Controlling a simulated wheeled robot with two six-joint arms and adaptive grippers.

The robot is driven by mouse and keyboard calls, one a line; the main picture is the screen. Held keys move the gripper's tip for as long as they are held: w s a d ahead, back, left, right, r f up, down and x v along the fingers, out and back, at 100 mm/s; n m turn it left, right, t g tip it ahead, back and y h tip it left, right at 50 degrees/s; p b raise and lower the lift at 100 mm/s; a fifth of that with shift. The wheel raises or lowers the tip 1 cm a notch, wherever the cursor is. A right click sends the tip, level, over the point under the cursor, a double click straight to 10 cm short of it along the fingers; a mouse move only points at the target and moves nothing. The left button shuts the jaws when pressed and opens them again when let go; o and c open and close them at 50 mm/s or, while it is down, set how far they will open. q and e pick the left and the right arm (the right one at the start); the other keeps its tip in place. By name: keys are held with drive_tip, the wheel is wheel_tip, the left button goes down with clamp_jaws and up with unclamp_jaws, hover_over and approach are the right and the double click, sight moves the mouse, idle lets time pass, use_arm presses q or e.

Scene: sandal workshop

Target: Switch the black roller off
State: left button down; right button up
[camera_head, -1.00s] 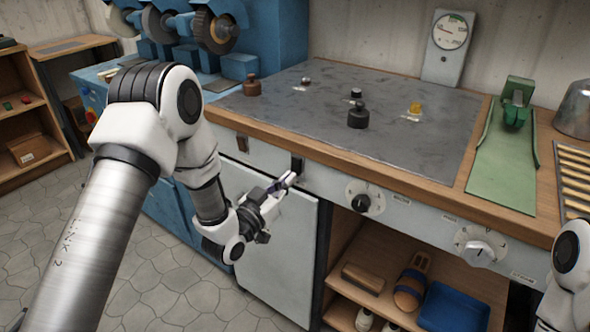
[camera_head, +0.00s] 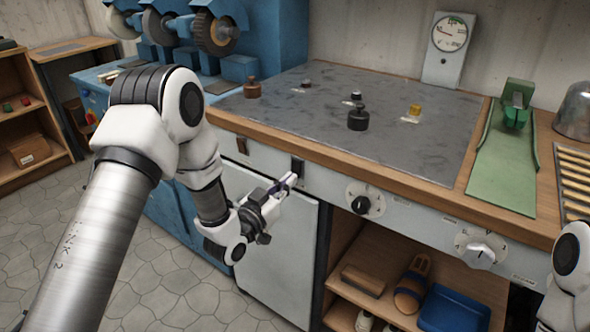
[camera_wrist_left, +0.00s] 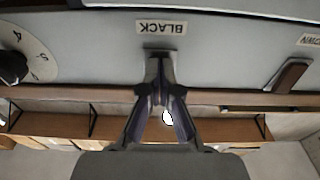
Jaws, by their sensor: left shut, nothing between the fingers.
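The black switch (camera_head: 297,166) sits on the grey front panel of the bench, below the wooden edge. My left gripper (camera_head: 290,181) is shut and empty, with its fingertips just below and in front of this switch. In the left wrist view, the closed fingertips (camera_wrist_left: 161,62) lie right at the BLACK label (camera_wrist_left: 160,28) and mostly hide the switch. I cannot tell whether they touch it. The black roller (camera_head: 163,24) appears to be the dark middle wheel on the blue machine at the back left. My right gripper is out of view.
A brown switch (camera_head: 242,145) is left of the black one; it also shows in the left wrist view (camera_wrist_left: 289,76). Dials (camera_head: 365,200) and (camera_head: 480,249) are to the right. A white cabinet door (camera_head: 275,245) is below. Small bottles (camera_head: 358,117) stand on the bench top.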

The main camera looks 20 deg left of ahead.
use_arm(q)
drive_tip(key=shift+w+d, duration=0.1)
drive_tip(key=shift+w, duration=0.35)
idle(0.5)
drive_tip(key=r+v, duration=0.1)
drive_tip(key=v, duration=0.7)
idle(0.3)
drive_tip(key=s+d+f+n+g+y, duration=0.15)
drive_tip(key=s+f+g, duration=0.45)
drive_tip(key=s+f, duration=0.6)
drive_tip(key=s+d+f+m+g+y, duration=0.15)
drive_tip(key=s+f+g, duration=0.6)
drive_tip(key=f, duration=0.85)
drive_tip(key=s+a+f+n+g+y, duration=0.25)
drive_tip(key=s+g, duration=0.25)
drive_tip(key=s, duration=0.7)
wheel_tip(320, 180, up, 14)
drive_tip(key=p, duration=1.4)
drive_tip(key=shift+a+n+p, duration=0.15)
drive_tip(key=shift+n+p, duration=0.25)
drive_tip(key=shift+n, duration=0.05)
